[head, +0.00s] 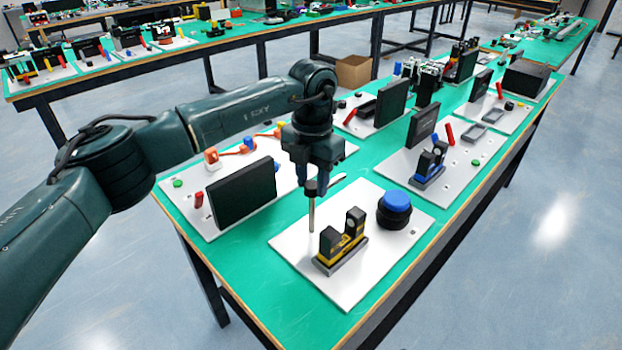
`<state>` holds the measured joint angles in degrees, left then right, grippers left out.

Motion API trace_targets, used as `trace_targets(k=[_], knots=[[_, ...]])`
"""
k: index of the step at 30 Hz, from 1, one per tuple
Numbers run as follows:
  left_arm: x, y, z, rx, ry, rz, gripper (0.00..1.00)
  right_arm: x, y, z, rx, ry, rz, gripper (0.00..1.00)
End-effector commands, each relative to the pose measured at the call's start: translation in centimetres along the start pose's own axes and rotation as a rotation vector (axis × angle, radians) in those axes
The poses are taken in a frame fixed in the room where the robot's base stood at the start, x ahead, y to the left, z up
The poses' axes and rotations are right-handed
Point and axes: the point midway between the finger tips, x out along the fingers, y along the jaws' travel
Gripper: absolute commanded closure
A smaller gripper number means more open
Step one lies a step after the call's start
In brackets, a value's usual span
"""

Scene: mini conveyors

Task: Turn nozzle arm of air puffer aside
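My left gripper (312,187) points down over the nearest white board (365,281). Its fingers are around or just in front of a dark knob at the top of a thin metal post (311,216); I cannot tell if they touch it. A short pale bar (338,180) shows just right of the fingers and may be the nozzle arm; the gripper hides where it joins. A big blue button on a black round base (395,213) stands on the board's right. A yellow and black fork-shaped block (342,246) stands at its front. My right gripper is not in view.
A black panel (245,193) stands upright on the board to the left. A blue and black fork-shaped block (429,168) and another panel (422,126) are on the board to the right. Green table surface (214,258) shows bare in front. More boards lie farther back.

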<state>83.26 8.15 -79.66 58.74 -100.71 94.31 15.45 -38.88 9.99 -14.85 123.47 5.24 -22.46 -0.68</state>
Motion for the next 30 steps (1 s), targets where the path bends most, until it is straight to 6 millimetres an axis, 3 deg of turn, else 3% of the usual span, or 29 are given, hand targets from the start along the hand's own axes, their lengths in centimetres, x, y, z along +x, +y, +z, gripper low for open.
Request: trace_targets(k=[6,16,20,30], knots=[[0.1,0.0,-0.1,0.0,0.002,-0.001,0.49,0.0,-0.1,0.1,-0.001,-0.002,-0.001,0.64],[-0.7,0.0,0.0,0.0,0.001,-0.001,0.49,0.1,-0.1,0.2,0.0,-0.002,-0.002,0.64],[-2.8,0.0,0.0,0.001,-0.001,0.0,0.49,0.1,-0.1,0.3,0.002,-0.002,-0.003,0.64],[-10.2,0.0,0.0,0.0,-0.001,0.001,0.49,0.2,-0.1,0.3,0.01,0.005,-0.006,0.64]])
